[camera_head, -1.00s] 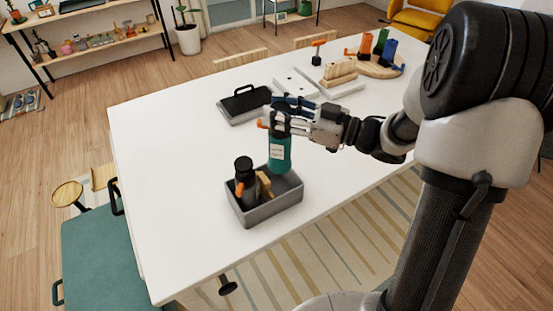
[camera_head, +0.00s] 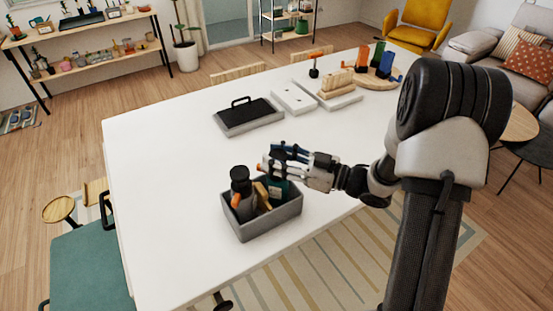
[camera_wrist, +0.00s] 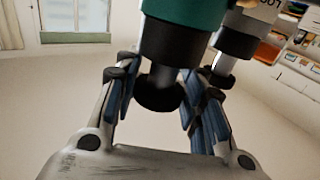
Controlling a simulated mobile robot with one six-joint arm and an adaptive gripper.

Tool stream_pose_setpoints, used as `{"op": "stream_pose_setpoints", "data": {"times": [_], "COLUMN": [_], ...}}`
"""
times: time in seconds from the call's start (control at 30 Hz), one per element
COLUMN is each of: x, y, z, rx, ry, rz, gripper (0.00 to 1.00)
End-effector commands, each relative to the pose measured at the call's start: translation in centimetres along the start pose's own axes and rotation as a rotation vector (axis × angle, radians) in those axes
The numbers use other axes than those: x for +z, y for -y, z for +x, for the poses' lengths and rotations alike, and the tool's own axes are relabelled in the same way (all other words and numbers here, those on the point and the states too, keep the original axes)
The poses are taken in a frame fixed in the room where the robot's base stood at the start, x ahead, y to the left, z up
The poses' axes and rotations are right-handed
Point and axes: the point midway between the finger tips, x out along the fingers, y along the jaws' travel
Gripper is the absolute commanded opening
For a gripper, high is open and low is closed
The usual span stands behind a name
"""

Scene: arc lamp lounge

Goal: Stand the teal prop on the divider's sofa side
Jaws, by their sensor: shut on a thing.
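In the wrist view, the teal bottle (camera_wrist: 188,12) shows between my fingers, with the grey bottle (camera_wrist: 240,35) to the right.
The bin stands near the front edge of the white table (camera_head: 170,200). A black-topped tray (camera_head: 248,115) lies behind it. The sofa (camera_head: 500,50) is at far right.

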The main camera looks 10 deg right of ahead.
Motion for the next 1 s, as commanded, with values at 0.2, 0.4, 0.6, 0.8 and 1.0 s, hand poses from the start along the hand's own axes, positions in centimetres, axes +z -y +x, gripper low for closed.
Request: {"op": "stream_pose_setpoints", "data": {"times": [0.2, 0.4, 0.6, 0.8, 1.0], "x": [0.19, 0.26, 0.26, 0.26, -0.15], "y": [-0.02, 0.01, 0.01, 0.01, -0.07], "z": [0.00, 0.00, 0.00, 0.00, -0.49], "rx": [0.000, 0.000, 0.000, 0.000, 0.003], "ry": [-0.002, 0.000, 0.000, 0.000, 0.001], "rz": [-0.001, 0.001, 0.001, 0.001, 0.002], "gripper": [0.00, 0.48, 0.60, 0.60, 0.60]}}
